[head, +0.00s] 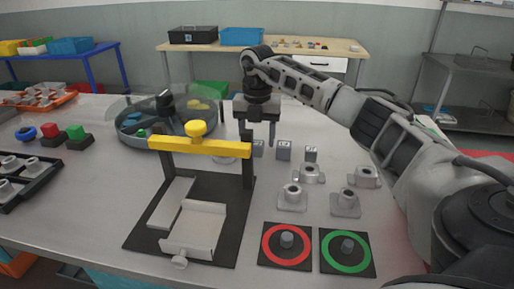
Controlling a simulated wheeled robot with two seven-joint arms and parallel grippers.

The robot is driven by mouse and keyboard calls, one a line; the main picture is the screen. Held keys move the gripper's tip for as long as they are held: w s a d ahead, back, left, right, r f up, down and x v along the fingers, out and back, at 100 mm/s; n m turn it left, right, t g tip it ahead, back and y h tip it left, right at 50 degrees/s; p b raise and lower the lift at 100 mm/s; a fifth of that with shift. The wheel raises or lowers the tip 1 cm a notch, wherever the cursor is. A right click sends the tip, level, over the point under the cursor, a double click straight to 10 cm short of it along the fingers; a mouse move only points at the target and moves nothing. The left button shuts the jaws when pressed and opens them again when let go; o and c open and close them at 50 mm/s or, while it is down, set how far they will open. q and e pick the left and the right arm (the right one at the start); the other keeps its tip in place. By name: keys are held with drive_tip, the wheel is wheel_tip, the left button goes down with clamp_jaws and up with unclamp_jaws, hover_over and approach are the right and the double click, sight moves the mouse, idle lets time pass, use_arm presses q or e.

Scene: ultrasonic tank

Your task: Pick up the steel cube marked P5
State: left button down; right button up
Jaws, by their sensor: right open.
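Three small steel cubes stand in a row on the grey table, right of the yellow-barred frame: a left cube (258,149), a middle cube (284,150) and a right cube (311,153). Dark marks show on their faces, but they are too small to read, so I cannot tell which is P5. My right gripper (256,130) points down, open and empty, at the row's left end. One finger hangs just above and between the left and middle cubes. The frame post partly hides the left cube. My left gripper is out of view.
The black frame with a yellow bar (200,147) stands close left of the gripper. Several flanged metal fittings (292,196) lie in front of the cubes. Red-ringed (270,258) and green-ringed (330,267) pads lie nearer. A round tank (125,118) stands behind left.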

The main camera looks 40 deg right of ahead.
drive_tip(key=shift+f, duration=1.3)
clamp_jaws()
drive_tip(key=shift+r, duration=0.1)
